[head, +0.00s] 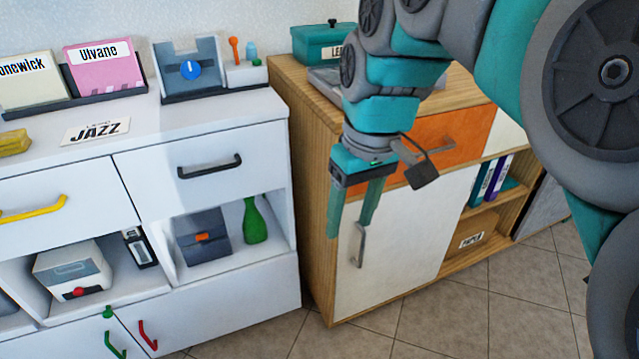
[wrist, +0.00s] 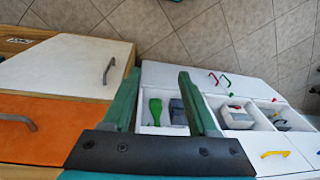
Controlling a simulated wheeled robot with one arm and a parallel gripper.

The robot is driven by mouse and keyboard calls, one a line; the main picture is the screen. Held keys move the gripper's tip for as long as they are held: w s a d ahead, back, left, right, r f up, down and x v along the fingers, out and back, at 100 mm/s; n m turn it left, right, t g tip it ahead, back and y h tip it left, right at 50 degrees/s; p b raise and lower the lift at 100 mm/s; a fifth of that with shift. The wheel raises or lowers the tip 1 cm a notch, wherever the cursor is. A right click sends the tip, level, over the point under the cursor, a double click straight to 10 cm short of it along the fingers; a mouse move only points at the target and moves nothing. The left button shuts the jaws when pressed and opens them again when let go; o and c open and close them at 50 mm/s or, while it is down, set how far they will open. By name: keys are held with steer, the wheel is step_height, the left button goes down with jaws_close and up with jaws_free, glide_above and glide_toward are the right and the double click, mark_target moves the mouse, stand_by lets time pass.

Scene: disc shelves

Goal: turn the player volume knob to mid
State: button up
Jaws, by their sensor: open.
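A blue-grey device (head: 170,88) stands on top of the white cabinet. Its front carries a round blue knob (head: 191,71) with a white mark that looks roughly upright. A white and grey box-shaped device (head: 72,268) with a red knob (head: 79,292) sits in the cabinet's open compartment; it also shows in the wrist view (wrist: 236,117). Neither is labelled as the player that I can read. My gripper (head: 349,228) points down in front of the wooden cabinet, right of both devices and apart from them. Its green fingers (wrist: 158,73) are apart with nothing between them.
The white cabinet (head: 225,133) holds a green vase (head: 254,221) and a dark box (head: 200,238). Record sleeves (head: 103,65) and a JAZZ card (head: 95,130) are on top. The wooden cabinet (head: 306,110) stands close by my gripper. Tiled floor (head: 440,310) is clear in front.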

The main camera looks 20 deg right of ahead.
steer(key=w+d+r+t+b, duration=0.2)
steer(key=w+d+t+b, duration=0.1)
steer(key=w+b, duration=0.25)
steer(key=w+d+r+t+b, duration=0.2)
steer(key=w+d+t+b, duration=0.15)
steer(key=w, duration=0.25)
steer(key=w+d+r+m+t+h+b, duration=0.1)
steer(key=w+d+r+t+b, duration=0.2)
steer(key=d+r, duration=0.3)
steer(key=w+d+r+m+t+b, duration=0.1)
steer(key=w+d+r+t+b, duration=0.2)
steer(key=d, duration=0.4)
steer(key=shift+t, duration=0.25)
steer(key=x, duration=0.4)
steer(key=b+x, duration=0.1)
steer(key=x, duration=0.2)
steer(key=shift+d, duration=0.25)
jaws_close()
